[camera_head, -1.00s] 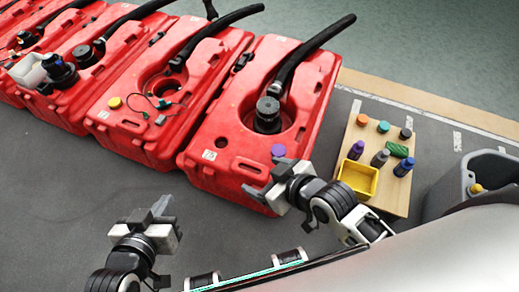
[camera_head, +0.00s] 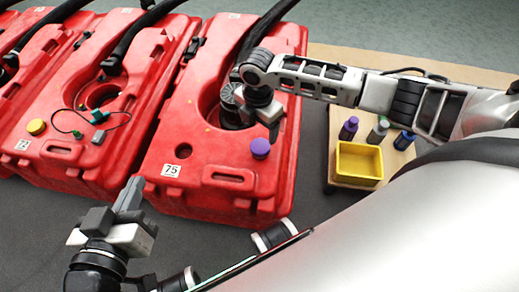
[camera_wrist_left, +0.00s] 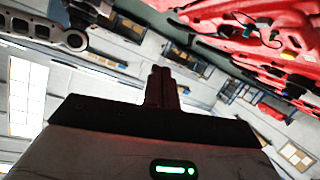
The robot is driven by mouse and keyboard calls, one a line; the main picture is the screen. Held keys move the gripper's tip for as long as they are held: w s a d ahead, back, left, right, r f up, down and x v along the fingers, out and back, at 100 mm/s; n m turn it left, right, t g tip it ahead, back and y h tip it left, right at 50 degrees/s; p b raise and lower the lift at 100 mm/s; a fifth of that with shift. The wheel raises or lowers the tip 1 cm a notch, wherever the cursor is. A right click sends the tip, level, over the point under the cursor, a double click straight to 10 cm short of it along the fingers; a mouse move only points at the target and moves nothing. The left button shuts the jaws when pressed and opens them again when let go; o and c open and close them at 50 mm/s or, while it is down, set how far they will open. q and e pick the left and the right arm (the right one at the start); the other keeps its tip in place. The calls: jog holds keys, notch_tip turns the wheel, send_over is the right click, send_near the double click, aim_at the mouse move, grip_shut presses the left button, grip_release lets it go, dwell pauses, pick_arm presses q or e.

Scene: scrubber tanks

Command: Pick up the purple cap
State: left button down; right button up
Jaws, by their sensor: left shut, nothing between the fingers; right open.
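The purple cap (camera_head: 260,148) sits on top of the red tank (camera_head: 200,192) marked 75, near its front right. My right gripper (camera_head: 262,112) hangs over this tank, pointing down, open, just behind and above the cap; one finger shows close to it. The finger does not appear to grip the cap. My left gripper (camera_head: 130,192) is shut and empty in front of the tanks at the lower left. The left wrist view shows its closed fingers (camera_wrist_left: 162,88), with nothing held.
A dark round fitting (camera_head: 230,112) with a black hose is beside my right gripper. A yellow cap (camera_head: 37,127) and a small cable (camera_head: 92,118) lie on the neighbouring tank. At right, a wooden board holds a yellow tray (camera_head: 359,163) and several bottles (camera_head: 377,130).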

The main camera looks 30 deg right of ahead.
jog(key=b, duration=0.2)
send_over(260, 146)
jog(key=f, duration=0.5)
jog(key=shift+a+f, duration=0.2)
jog(key=shift+a, duration=0.05)
jog(key=f+b, duration=0.2)
jog(key=f, duration=0.1)
jog(key=f+b, duration=0.1)
jog(key=f, duration=0.1)
jog(key=shift+d+f, duration=0.15)
jog(key=shift+d, duration=0.2)
pick_arm(q)
jog(key=shift+w+d+r+n+t+h, duration=0.25)
jog(key=shift+d+r+n+t+h, duration=0.5)
jog(key=shift+n+h, duration=0.3)
pick_arm(e)
jog(key=c, duration=1.1)
